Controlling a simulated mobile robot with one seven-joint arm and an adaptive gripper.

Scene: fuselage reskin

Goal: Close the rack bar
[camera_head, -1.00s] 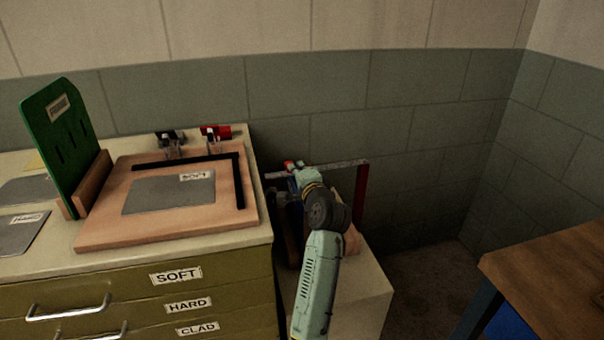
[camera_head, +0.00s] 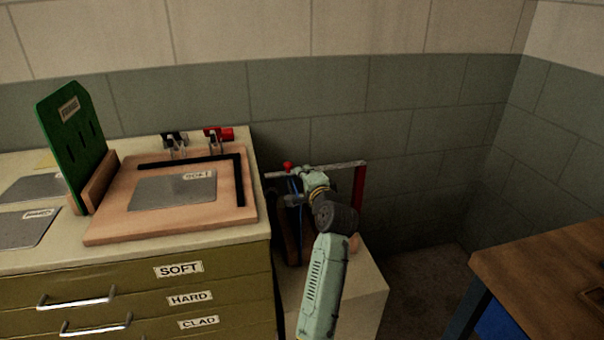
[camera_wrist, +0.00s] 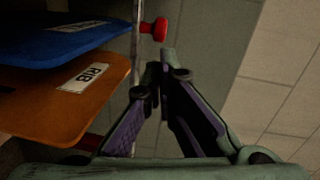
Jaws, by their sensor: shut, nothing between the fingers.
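The rack bar (camera_head: 340,165) is a thin grey strip running level across the top of the rack, with its right end at a red post (camera_head: 359,188). A red knob (camera_head: 287,165) stands near its left part. In the wrist view the bar (camera_wrist: 135,50) runs up and down the picture, with the red knob (camera_wrist: 155,29) sticking out to its right. My gripper (camera_wrist: 160,70) is shut and empty, its fingertips just right of the bar and below the knob in that view. I cannot tell whether they touch the bar. In the head view my wrist hides part of the rack.
A blue board (camera_wrist: 50,42) and an orange board (camera_wrist: 60,100) labelled RIB sit in the rack. The rack stands on a pale pedestal (camera_head: 365,295) beside the drawer cabinet (camera_head: 225,270). A wooden table (camera_head: 545,270) is at right.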

